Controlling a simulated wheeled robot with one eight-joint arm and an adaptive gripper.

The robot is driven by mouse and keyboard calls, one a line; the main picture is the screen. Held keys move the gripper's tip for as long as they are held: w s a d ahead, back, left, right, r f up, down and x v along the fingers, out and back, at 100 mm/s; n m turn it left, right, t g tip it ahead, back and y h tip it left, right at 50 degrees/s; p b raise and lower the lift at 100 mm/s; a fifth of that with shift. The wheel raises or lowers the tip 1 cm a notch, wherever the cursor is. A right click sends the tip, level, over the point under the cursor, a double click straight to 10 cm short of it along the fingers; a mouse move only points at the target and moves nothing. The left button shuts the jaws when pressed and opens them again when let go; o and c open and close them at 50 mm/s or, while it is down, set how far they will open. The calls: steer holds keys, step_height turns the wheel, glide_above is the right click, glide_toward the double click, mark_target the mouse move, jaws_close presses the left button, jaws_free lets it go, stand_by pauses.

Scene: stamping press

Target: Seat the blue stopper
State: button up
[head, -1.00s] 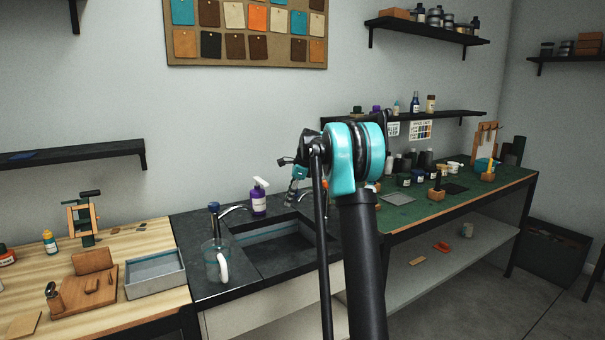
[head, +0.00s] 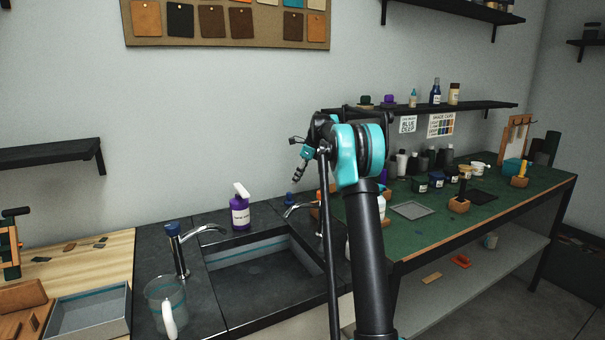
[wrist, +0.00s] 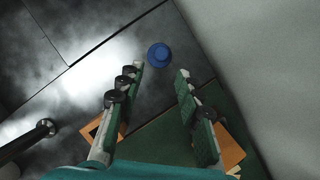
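The blue stopper (wrist: 159,54) stands on the dark counter just beyond my fingertips in the wrist view, roughly in line with the gap between them. In the head view a small blue piece (head: 289,199), which looks like the same stopper, stands behind the sink near the right tap. My gripper (wrist: 160,72) is open and empty, with its two fingers apart. In the head view my gripper (head: 299,172) hangs above the counter behind the sink, over the blue piece and not touching it.
A purple spray bottle (head: 240,209) stands left of the stopper, behind the sink (head: 262,275). A blue-topped tap (head: 178,250) and clear jug (head: 166,300) stand at left. The green bench (head: 425,235) with bottles and jars lies right. The wall is close behind.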

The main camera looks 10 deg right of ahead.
mark_target(291, 193)
steer(key=shift+w+f, duration=0.1)
steer(key=shift+f, duration=0.05)
steer(key=shift+x, duration=3.75)
steer(key=shift+c, duration=0.2)
jaws_close()
steer(key=shift+r, duration=1.8)
